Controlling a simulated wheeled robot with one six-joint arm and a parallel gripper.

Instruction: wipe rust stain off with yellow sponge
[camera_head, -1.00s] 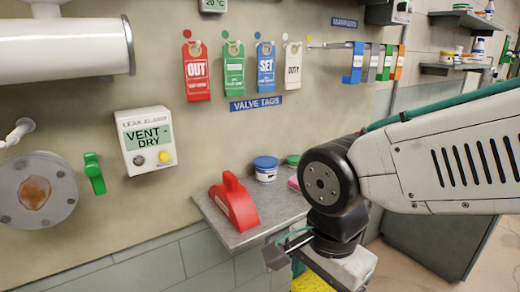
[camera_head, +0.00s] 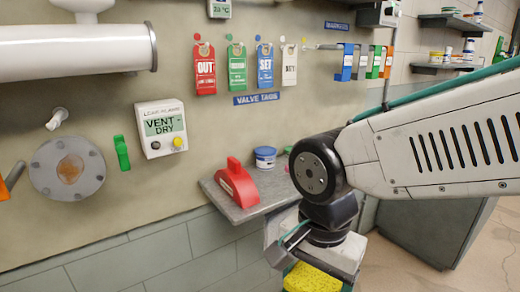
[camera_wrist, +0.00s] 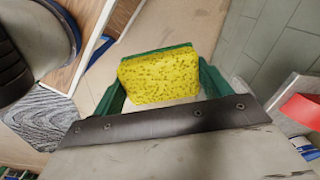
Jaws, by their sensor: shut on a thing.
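The rust stain (camera_head: 70,168) is an orange-brown patch in the middle of a round grey bolted flange (camera_head: 92,183) on the wall at the left of the head view. The yellow sponge (camera_head: 312,279) shows at the bottom of the head view, below my wrist, cut off by the frame edge. In the wrist view the sponge (camera_wrist: 160,77) sits between the two green fingers of my gripper (camera_wrist: 162,88). My gripper is shut on the sponge and holds it in front of the shelf, well to the right of the stain and lower than it.
A grey wall shelf (camera_head: 216,193) carries a red wedge-shaped object (camera_head: 238,183) and a blue-lidded jar (camera_head: 265,158). A green handle (camera_head: 122,152) and a leak alarm box (camera_head: 161,128) are on the wall right of the flange. A white pipe (camera_head: 75,50) runs above.

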